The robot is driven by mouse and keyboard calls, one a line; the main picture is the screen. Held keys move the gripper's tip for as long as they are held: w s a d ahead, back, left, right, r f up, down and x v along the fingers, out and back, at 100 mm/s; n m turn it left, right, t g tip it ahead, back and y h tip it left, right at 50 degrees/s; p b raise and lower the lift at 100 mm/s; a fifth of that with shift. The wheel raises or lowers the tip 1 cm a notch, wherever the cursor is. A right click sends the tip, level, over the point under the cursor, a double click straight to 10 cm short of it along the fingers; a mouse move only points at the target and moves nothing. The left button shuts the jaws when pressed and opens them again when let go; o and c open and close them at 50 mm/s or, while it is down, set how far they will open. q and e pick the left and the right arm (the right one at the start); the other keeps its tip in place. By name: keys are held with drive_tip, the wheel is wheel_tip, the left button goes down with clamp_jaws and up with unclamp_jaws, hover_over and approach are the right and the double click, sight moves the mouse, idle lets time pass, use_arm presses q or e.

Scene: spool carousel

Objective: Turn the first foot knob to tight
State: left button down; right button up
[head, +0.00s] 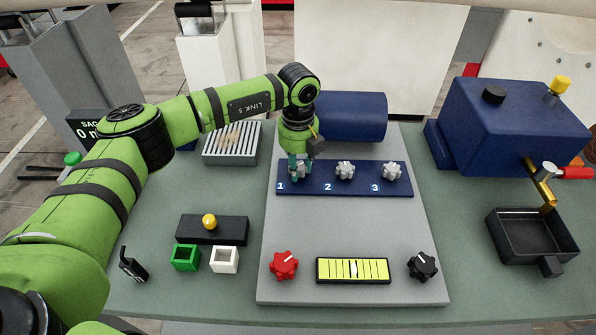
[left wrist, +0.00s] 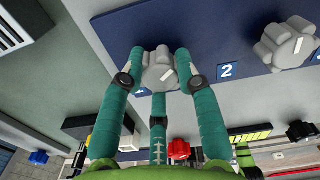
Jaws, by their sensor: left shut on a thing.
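The first foot knob (left wrist: 158,68) is a grey lobed knob with a pale pointer line, beside the number 1 on a dark blue strip (head: 312,184). My left gripper (head: 299,166) reaches down over it and is shut on it. In the left wrist view its teal fingers (left wrist: 157,75) close around the knob, and the pointer line slants up to the right. Knobs two (head: 345,170) and three (head: 391,171) stand free to the right. Knob two also shows in the left wrist view (left wrist: 287,43). My right gripper is not in view.
A red knob (head: 284,265), a yellow level gauge (head: 352,270) and a black knob (head: 423,265) sit at the front of the grey plate (head: 350,220). A blue cylinder (head: 350,117) lies behind the strip. A blue machine with a black tray (head: 511,258) stands right.

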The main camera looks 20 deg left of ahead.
use_arm(q)
drive_tip(key=m+b, duration=0.1)
drive_tip(key=m, duration=0.1)
drive_tip(key=m+b, duration=0.4)
drive_tip(key=shift+s+f, duration=0.1)
drive_tip(key=shift+f, duration=0.2)
drive_tip(key=m+b, duration=0.2)
drive_tip(key=m, duration=0.1)
drive_tip(key=shift+m, duration=0.4)
drive_tip(key=shift+r+m+b, duration=0.1)
drive_tip(key=shift+m+b, duration=0.5)
drive_tip(key=shift+m, duration=0.7)
drive_tip(key=c, duration=0.9)
unclamp_jaws()
drive_tip(key=shift+s+a+r, duration=0.1)
drive_tip(key=shift+r, duration=0.05)
